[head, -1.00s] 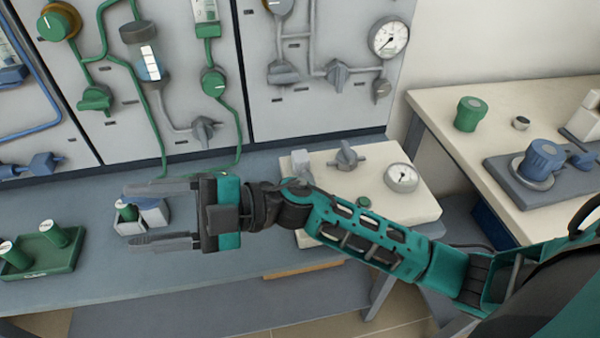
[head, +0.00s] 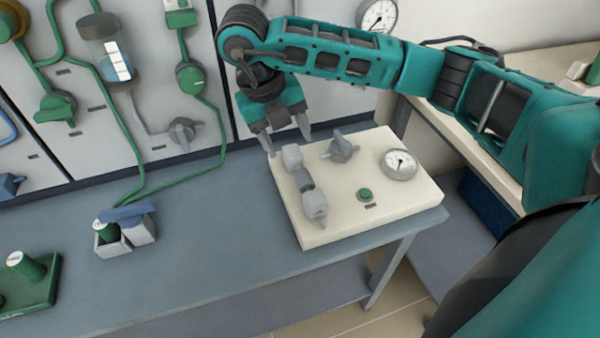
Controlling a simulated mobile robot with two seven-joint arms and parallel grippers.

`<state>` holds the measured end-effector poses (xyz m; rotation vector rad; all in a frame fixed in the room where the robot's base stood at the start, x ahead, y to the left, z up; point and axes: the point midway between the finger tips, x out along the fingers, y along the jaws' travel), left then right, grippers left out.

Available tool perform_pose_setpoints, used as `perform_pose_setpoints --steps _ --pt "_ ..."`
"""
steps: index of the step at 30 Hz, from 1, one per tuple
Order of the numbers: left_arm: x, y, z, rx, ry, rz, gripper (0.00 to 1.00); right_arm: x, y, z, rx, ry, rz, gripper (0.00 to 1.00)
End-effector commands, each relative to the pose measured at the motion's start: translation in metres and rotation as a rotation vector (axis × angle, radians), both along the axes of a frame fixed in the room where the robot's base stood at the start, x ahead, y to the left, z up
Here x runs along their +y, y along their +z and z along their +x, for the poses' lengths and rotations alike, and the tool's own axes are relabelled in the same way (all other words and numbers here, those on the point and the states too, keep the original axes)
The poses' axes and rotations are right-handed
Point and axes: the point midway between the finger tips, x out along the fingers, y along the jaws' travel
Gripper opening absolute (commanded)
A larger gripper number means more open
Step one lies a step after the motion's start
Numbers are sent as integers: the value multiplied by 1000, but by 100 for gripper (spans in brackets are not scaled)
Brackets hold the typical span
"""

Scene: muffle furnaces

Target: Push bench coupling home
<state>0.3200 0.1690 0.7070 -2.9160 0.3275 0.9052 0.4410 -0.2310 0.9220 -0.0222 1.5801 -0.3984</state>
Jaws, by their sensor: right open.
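The cream bench unit (head: 345,222) sits on the grey bench. On its left side is a grey coupling (head: 303,185), with a block at its far end and a rounded block at its near end. I cannot tell whether its parts are fully seated. My right gripper (head: 287,143) points down just beyond the coupling's far end, at the unit's back left corner. Its two fingers are apart, with nothing seen between them. I cannot tell whether a finger touches the coupling. My left gripper is out of view.
The bench unit also carries a grey valve knob (head: 341,147), a dial gauge (head: 398,163) and a green button (head: 365,195). A small container (head: 112,243) and a green tray (head: 38,290) stand at left. The bench between them and the unit is clear. A valve panel (head: 150,90) rises behind.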

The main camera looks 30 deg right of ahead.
Motion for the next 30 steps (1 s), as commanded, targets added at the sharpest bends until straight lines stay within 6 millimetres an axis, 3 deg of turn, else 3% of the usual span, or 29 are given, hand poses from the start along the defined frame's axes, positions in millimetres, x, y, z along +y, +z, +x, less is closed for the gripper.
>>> perform_pose_setpoints --steps 9,15,21,30 --pt "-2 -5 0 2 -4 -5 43 -16 -65 -6 7 0 3 60" --pt "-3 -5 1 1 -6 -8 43 -24 -97 -7 5 2 3 60" --pt "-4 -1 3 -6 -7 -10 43 -28 -112 -8 3 3 6 60" --pt "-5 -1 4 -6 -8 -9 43 -29 -114 -8 3 4 6 60"
